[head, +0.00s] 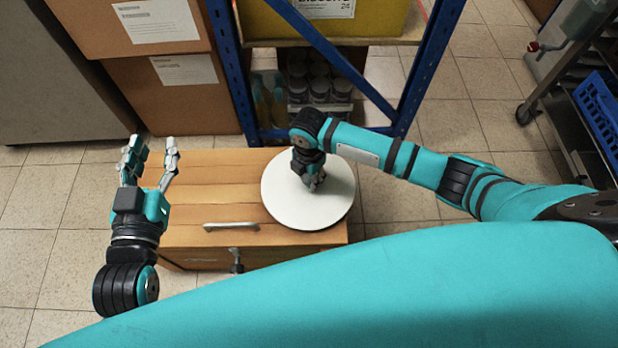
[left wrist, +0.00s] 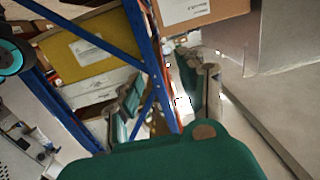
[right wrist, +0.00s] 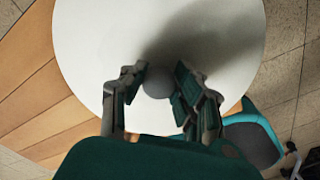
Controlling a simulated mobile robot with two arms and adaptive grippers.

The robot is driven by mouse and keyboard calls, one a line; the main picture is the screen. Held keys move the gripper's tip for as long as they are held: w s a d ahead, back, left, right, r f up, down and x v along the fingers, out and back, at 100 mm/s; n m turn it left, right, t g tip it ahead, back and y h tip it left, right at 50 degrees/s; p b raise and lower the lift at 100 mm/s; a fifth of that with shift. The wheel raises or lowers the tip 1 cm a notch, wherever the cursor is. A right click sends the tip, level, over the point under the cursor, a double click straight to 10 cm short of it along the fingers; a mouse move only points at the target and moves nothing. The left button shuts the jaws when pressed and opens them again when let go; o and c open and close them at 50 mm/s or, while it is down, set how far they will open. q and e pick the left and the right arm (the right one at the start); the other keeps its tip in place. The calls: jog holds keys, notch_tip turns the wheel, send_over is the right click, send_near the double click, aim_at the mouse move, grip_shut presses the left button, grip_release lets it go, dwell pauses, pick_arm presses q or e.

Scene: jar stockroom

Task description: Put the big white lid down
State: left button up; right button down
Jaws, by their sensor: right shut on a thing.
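The big white lid (head: 325,205) is a round flat disc over the right end of the wooden cabinet top (head: 215,187), reaching past its right edge. I cannot tell if it touches the wood or hangs just above. My right gripper (head: 315,184) points down at the lid's middle, shut on its knob. In the right wrist view the lid (right wrist: 110,40) fills the upper middle, with the grey knob (right wrist: 158,83) between the fingers. My left gripper (head: 153,152) is open and empty, over the cabinet's left end; its fingers also show apart in the left wrist view (left wrist: 163,90).
A metal bar handle (head: 231,226) lies near the cabinet's front edge. A blue-framed shelf (head: 232,70) with jars (head: 320,88) stands behind. Cardboard boxes (head: 185,93) are stacked back left. A dark cart with a blue crate (head: 600,115) is at the right. The cabinet top's left part is bare.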

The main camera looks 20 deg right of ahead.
pick_arm(q)
jog(key=shift+r+t, duration=0.3)
jog(key=shift+r, duration=0.15)
pick_arm(e)
jog(key=shift+f, duration=0.15)
jog(key=c, duration=1)
grip_release()
jog(key=shift+f, duration=0.15)
pick_arm(q)
jog(key=shift+d, duration=0.1)
